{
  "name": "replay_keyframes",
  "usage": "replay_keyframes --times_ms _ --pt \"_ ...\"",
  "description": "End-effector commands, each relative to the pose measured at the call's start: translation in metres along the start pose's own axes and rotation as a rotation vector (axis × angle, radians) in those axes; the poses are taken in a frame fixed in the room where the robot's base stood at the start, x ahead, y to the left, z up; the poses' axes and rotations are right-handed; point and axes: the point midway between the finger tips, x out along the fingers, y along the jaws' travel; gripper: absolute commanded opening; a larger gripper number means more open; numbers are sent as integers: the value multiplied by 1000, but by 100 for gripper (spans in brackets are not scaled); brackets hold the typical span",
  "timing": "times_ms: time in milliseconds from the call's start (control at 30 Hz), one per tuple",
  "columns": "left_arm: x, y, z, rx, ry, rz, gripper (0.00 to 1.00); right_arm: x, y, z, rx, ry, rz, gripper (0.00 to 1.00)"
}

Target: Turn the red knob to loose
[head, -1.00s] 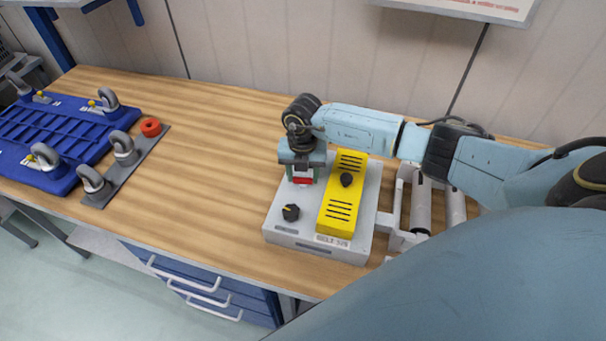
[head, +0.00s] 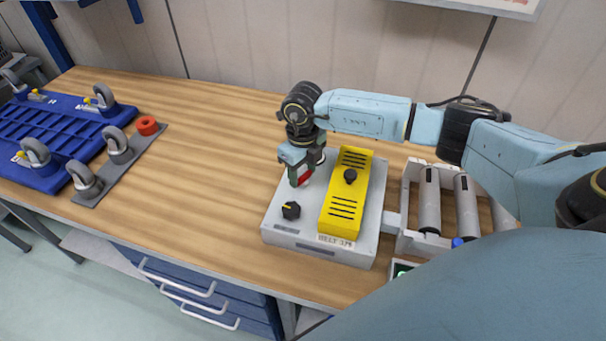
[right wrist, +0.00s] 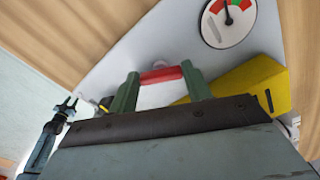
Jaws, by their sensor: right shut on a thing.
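The red knob (head: 305,177) sits on the left side of a light grey control box (head: 280,228) on the bench. It also shows as a red bar in the right wrist view (right wrist: 161,75). My right gripper (head: 302,178) reaches down over the knob from above. Its two green fingers (right wrist: 161,88) stand on either side of the red bar and are shut on it. The gripper is turned at an angle to the box edges. The head view shows the knob only partly.
The box carries a yellow slotted cover (head: 342,215) with a black knob, a black selector (head: 291,210) and a round dial (right wrist: 229,18). A roller frame (head: 410,205) stands at its right.

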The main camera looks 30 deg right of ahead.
Motion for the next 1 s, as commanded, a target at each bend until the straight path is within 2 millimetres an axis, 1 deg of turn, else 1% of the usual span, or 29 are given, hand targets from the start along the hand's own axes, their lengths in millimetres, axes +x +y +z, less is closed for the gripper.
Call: replay_keyframes --times_ms 33,100,300,500,700,1000 --pt "6 0 0 0 0 0 36 1 -1 1 -42 -4 -2 26" --pt "10 0 1 0 0 0 36 0 0 1 -105 -5 -2 26" --pt "20 0 2 0 0 0 36 0 0 1 -260 -5 -2 26" --pt "28 0 3 0 -1 0 36 0 1 1 -375 -6 -1 26" --pt "31 0 3 0 -1 0 36 -1 1 1 -440 -5 -1 26" --pt "32 1 4 0 -1 0 36 -2 1 1 -468 -6 -2 26"
